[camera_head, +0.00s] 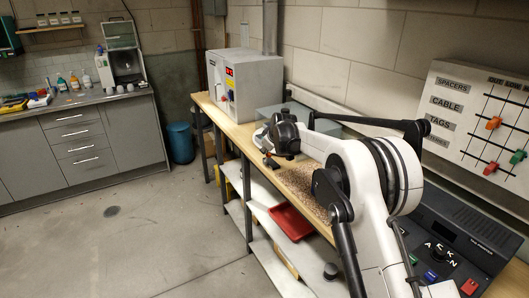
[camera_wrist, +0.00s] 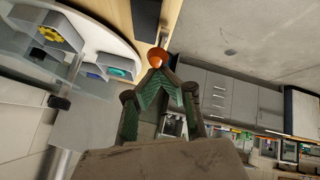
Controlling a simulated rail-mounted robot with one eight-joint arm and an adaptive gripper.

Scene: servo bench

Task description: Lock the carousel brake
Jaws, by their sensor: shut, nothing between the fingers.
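In the wrist view, an orange ball knob (camera_wrist: 157,57) on a short stem shows just beyond my fingertips. It looks like a brake handle, but I cannot be sure. A pale round-edged carousel (camera_wrist: 112,38) is at the upper left, with yellow and teal pieces in grey bins. My gripper (camera_wrist: 158,74) is shut and empty, its green-padded fingers meeting in a point near the knob. I cannot tell whether they touch it. In the head view my white arm reaches over the bench, and its dark wrist hides the gripper's surroundings; I cannot make out the carousel there.
A wooden bench (camera_head: 244,133) runs along the wall, with a grey-white oven-like box (camera_head: 255,85) at its far end. A red tray (camera_head: 291,221) lies on the shelf below. A dark control console (camera_head: 445,245) stands at right. The floor at left is clear.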

